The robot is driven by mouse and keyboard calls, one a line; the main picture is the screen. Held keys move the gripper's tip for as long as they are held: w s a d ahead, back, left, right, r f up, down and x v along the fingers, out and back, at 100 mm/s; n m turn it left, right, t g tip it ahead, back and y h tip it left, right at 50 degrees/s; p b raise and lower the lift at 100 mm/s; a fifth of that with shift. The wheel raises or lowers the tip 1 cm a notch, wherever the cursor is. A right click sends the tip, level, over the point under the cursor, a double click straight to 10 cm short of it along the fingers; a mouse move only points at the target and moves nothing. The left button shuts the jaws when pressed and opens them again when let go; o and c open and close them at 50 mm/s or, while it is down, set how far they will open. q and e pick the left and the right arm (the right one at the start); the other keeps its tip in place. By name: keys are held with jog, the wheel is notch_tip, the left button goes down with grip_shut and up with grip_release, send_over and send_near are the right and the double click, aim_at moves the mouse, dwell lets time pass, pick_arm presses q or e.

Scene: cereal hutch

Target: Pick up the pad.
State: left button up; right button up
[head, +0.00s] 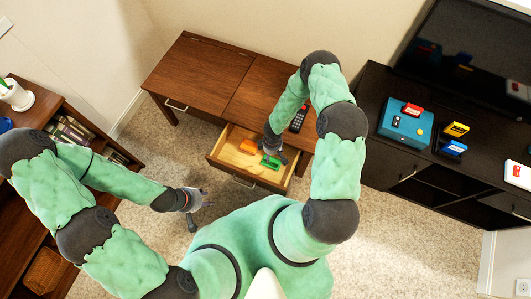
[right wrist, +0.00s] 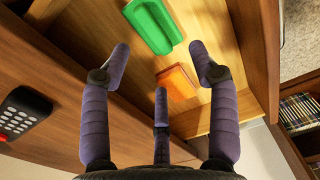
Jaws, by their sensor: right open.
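The open drawer (head: 222,150) of the brown desk holds a small orange block (head: 250,146) that looks like the pad, and a green object (head: 270,161). In the right wrist view the orange block (right wrist: 176,80) lies flat on the drawer floor, and the green trough-shaped object (right wrist: 153,27) lies beyond it. My right gripper (head: 272,152) is over the drawer, its fingers (right wrist: 160,52) spread and empty. The orange block shows between the fingers, nearer the right one; nothing touches it visibly. My left gripper (head: 203,201) is apart from the desk over the carpet, seemingly open and empty.
A black remote (head: 299,119) lies on the brown desk (head: 205,72) beside my right arm. A dark cabinet (head: 377,88) at the right carries a teal box (head: 405,126) and several small coloured boxes. A bookshelf (head: 45,105) stands at the left. Carpet lies between.

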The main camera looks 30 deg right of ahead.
aim_at(272, 159)
jog(key=f, duration=0.2)
jog(key=f+b, duration=0.1)
jog(key=f, duration=0.1)
jog(key=f+b, duration=0.1)
jog(key=shift+w+d+f, duration=0.25)
jog(key=shift+w+f, duration=0.15)
jog(key=shift+w+d+f+b, duration=0.1)
jog(key=shift+f+b, duration=0.6)
jog(key=shift+f, duration=0.6)
jog(key=shift+d+f+b, duration=0.1)
jog(key=shift+f+b, duration=0.6)
jog(key=shift+f, duration=0.55)
grip_shut()
